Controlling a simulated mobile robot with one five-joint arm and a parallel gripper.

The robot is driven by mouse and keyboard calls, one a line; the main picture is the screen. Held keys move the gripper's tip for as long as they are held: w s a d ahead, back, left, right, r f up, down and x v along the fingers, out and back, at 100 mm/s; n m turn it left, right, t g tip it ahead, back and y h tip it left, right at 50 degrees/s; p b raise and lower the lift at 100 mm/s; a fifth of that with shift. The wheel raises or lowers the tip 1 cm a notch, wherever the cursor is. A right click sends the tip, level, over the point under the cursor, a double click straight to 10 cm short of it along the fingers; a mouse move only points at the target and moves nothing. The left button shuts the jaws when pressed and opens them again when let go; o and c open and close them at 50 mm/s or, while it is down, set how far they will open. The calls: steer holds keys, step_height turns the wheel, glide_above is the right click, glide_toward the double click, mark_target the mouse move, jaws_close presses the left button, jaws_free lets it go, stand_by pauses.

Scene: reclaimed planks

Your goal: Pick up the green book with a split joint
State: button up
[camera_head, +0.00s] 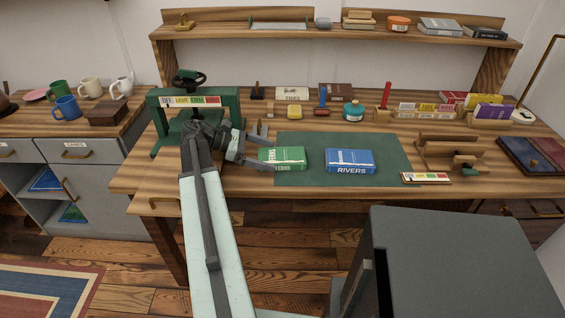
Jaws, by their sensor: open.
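The green book (289,157) lies flat on the left edge of a dark green mat (388,144) on the wooden workbench. Its spine lettering is partly covered by my gripper, and the split joint is too small to make out. My gripper (265,148) is open at the book's left side, with one finger reaching along its near left edge and the other standing farther back. I cannot tell whether the fingers touch the book. A blue book (350,161) lettered RIVERS lies to the right on the mat, apart from the green one.
A green press (227,103) stands left of my gripper. A wooden frame (437,150) and a colour-labelled strip (426,178) are right of the mat. Jars, books and tools line the back, below a raised shelf (300,33). Bare mat lies between and behind the books.

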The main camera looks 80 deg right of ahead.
mark_target(273, 156)
steer(key=shift+x, duration=1.25)
steer(key=c, duration=1.4)
steer(key=shift+c, duration=0.2)
steer(key=shift+r, duration=0.1)
step_height(273, 156, up, 10)
steer(key=p, duration=0.9)
steer(key=shift+p, duration=0.4)
